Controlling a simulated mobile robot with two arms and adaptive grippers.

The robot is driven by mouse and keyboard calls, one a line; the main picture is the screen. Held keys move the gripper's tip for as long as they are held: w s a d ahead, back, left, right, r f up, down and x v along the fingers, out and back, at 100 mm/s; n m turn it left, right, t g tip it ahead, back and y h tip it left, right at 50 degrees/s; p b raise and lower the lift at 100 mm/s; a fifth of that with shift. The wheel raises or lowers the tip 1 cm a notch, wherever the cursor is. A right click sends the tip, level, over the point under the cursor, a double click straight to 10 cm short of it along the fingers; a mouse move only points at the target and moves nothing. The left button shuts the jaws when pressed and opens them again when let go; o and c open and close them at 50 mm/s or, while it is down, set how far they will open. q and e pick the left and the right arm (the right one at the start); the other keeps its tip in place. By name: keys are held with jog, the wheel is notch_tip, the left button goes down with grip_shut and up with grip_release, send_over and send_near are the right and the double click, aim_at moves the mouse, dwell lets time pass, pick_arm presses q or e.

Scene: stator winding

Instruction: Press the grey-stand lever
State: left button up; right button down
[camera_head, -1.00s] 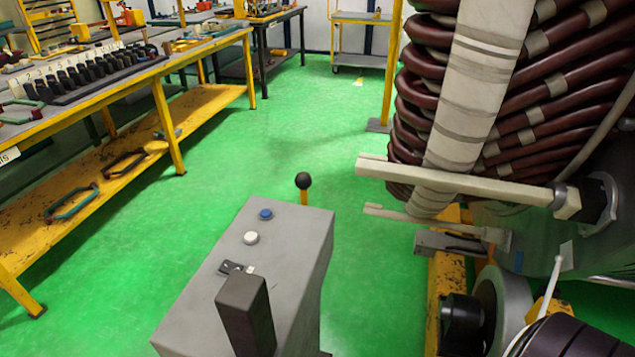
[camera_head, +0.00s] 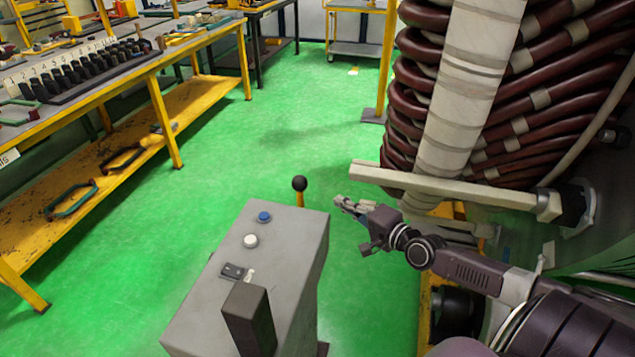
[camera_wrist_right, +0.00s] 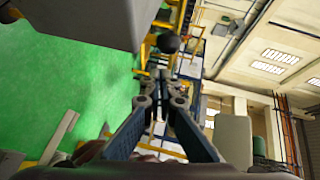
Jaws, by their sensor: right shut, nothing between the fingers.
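The grey stand (camera_head: 215,300) stands at the bottom middle of the head view, with a blue button (camera_head: 264,217), a white button (camera_head: 251,241) and a dark block on its top. Its lever (camera_head: 300,190) has a black ball knob on a yellow rod and rises at the far right edge of the stand. My right gripper (camera_head: 343,203) is shut and empty, to the right of the lever and apart from it. In the right wrist view the knob (camera_wrist_right: 168,42) shows beyond the fingers (camera_wrist_right: 163,85), with the stand (camera_wrist_right: 80,20) at upper left. My left gripper is out of view.
The large wound stator (camera_head: 460,90) fills the right side, with a pale bar (camera_head: 440,183) jutting left above my right arm. A yellow workbench (camera_head: 165,120) with tools runs along the left. Green floor (camera_head: 240,150) lies open between.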

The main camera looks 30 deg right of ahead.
jog(key=shift+w+a+r, duration=0.1)
jog(key=shift+a+r, duration=0.1)
jog(key=shift+r, duration=0.4)
jog(key=w+f+b, duration=0.1)
jog(key=w+b, duration=0.1)
jog(key=w, duration=0.8)
jog(key=shift+a+f, duration=0.4)
jog(key=shift+a, duration=0.05)
